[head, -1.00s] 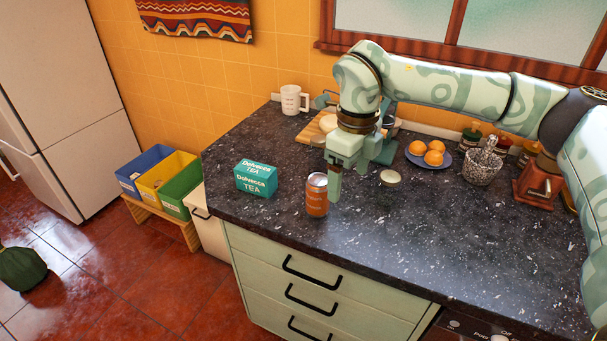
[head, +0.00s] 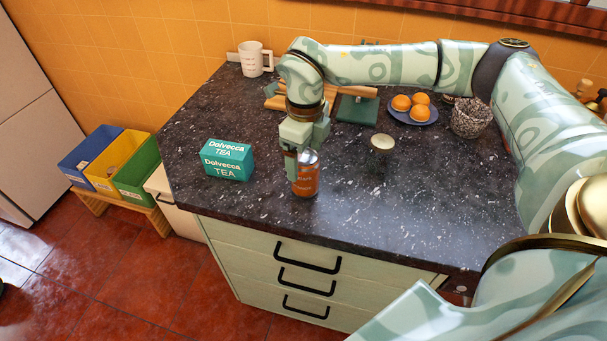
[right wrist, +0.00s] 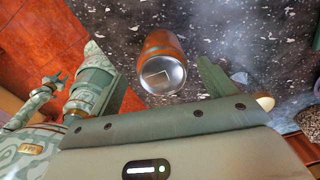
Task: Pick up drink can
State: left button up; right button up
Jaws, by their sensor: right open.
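The orange drink can (head: 306,174) with a silver top stands upright on the dark speckled counter, near its front edge. In the right wrist view the can (right wrist: 161,62) lies between and just beyond the two fingers. My right gripper (head: 304,160) is open and points down at the can, with a finger in front of the can's left side in the head view. The right wrist view shows the gripper (right wrist: 160,88) with its fingers spread to either side of the can, not closed on it.
A teal tea box (head: 227,160) stands left of the can. A small round-topped item (head: 382,143) stands to the right. A plate of oranges (head: 413,108), a patterned pot (head: 470,118) and a white mug (head: 255,59) are farther back. The counter's front right is clear.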

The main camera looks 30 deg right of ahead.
notch_tip(320, 180, down, 6)
jog(key=shift+w+d+r+b, duration=0.1)
jog(key=shift+w+r+b, duration=0.1)
jog(key=shift+b, duration=0.55)
jog(key=shift+s+r, duration=0.1)
jog(key=shift+c, duration=0.3)
jog(key=c, duration=1)
jog(key=shift+o, duration=0.2)
jog(key=shift+r, duration=0.1)
